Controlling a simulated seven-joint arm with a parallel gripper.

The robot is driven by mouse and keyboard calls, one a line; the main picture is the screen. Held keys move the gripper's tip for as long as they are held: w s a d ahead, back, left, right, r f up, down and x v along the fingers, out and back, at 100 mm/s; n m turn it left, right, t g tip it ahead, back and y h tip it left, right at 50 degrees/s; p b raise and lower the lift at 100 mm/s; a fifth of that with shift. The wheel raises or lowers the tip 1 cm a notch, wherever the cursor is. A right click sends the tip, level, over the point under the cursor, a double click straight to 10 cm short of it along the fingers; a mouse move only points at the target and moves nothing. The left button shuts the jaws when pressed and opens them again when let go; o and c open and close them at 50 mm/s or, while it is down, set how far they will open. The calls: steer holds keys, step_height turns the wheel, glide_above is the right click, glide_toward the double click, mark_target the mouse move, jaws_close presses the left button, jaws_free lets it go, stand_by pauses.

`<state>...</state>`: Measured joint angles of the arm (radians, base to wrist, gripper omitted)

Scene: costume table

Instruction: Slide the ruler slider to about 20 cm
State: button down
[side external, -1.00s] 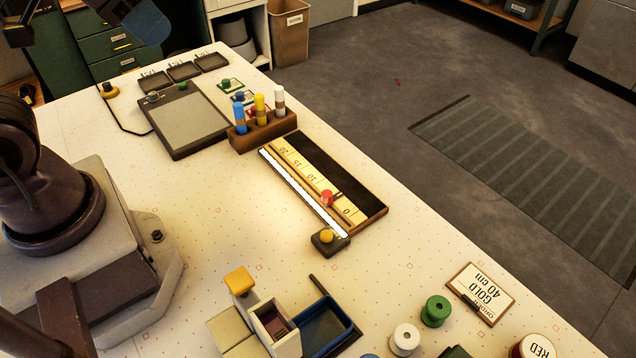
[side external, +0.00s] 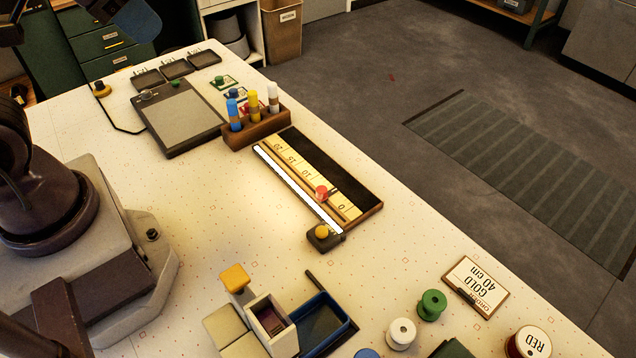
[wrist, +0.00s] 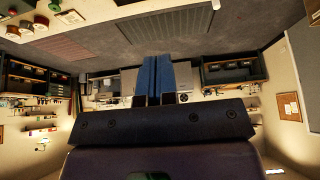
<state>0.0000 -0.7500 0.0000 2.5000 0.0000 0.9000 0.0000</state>
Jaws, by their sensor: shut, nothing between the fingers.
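The ruler (side external: 297,172) is a pale yellow strip marked 0 to 20 in a dark wooden tray, its 0 end nearer the camera. The red slider knob (side external: 321,192) sits between the 0 and 10 marks, near where 5 falls, and covers that part of the scale. My gripper (wrist: 166,62) shows in the wrist view with its two blue fingers together and nothing between them. It points out into the room, away from the ruler, which the wrist view does not clearly show. Nothing touches the slider.
A lit white bar (side external: 298,190) runs along the ruler's left side, ending at a yellow-button box (side external: 323,236). A wooden marker block (side external: 257,131) stands at the 20 end. Bins (side external: 322,322), spools (side external: 431,305) and an order card (side external: 475,286) lie nearer the camera. The tabletop left of the ruler is clear.

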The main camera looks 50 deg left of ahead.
stand_by(0.4)
steer(key=c, duration=1.6)
jaws_free()
steer(key=o, duration=0.3)
steer(key=shift+w+f, duration=0.1)
steer(key=shift+f, duration=0.15)
steer(key=o, duration=0.3)
steer(key=shift+w+d+f+g, duration=0.1)
steer(key=shift+w+f+g, duration=0.8)
steer(key=shift+f, duration=0.2)
steer(key=n+g+h, duration=0.3)
steer(key=n+g, duration=0.4)
steer(key=n, duration=0.2)
glide_above(322, 189)
steer(key=w+a, duration=0.4)
step_height(322, 189, down, 18)
steer(key=x, duration=1.2)
steer(key=shift+s+d+f, duration=0.15)
steer(key=shift+s+d, duration=0.1)
steer(key=shift+d, duration=0.05)
